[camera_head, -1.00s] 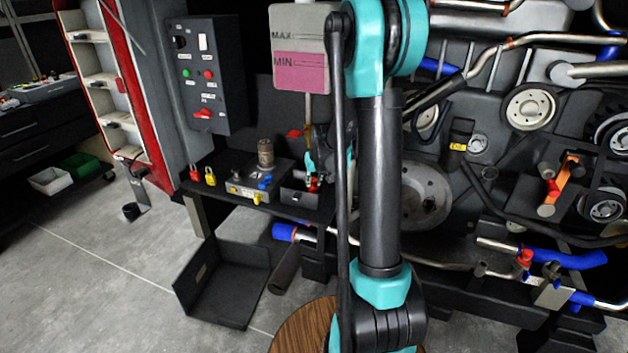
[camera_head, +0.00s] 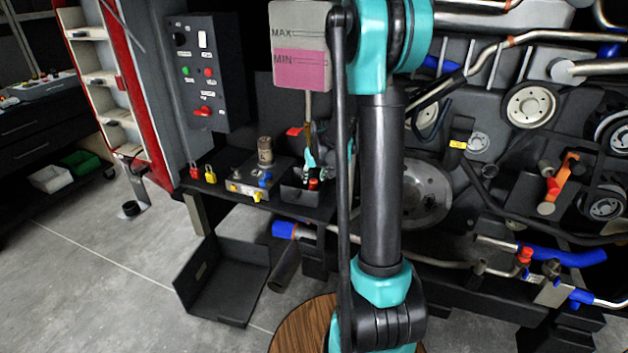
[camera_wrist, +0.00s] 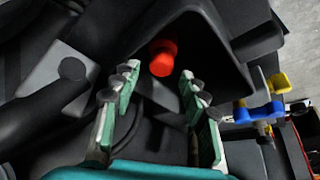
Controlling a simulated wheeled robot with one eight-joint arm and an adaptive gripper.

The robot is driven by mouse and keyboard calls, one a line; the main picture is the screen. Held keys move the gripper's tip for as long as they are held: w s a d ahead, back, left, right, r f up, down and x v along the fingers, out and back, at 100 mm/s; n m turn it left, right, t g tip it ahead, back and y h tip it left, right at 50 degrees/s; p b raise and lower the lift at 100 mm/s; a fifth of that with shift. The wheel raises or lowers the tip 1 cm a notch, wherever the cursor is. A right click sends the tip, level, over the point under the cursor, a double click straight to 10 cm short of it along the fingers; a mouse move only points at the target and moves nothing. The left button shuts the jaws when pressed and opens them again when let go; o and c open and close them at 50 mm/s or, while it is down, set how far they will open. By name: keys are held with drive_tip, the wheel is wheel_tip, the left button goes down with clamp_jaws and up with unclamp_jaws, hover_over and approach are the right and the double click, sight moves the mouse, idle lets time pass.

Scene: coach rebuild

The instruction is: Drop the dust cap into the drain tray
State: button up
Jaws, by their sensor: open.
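A small red cap, which fits the dust cap, shows in the wrist view (camera_wrist: 163,58) inside a dark, open-topped box. It also shows as a red spot in the head view (camera_head: 313,184). In the head view my gripper (camera_head: 310,162) is small and partly hidden by my arm.
A grey block with a brown cylinder (camera_head: 265,152) and coloured fittings stands left of the box. A yellow padlock (camera_head: 210,174) and a red one (camera_head: 194,172) are farther left. A larger black open tray (camera_head: 222,290) lies on the floor. Pipes and engine parts crowd the right.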

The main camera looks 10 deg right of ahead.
drive_tip(key=s+v, duration=0.1)
drive_tip(key=v, duration=1.1)
drive_tip(key=s+a+f, duration=0.1)
drive_tip(key=s+f, duration=0.4)
drive_tip(key=s, duration=0.7)
drive_tip(key=s+a+f+g, duration=0.1)
drive_tip(key=s+f, duration=0.5)
drive_tip(key=s, duration=0.7)
drive_tip(key=shift+m, duration=0.4)
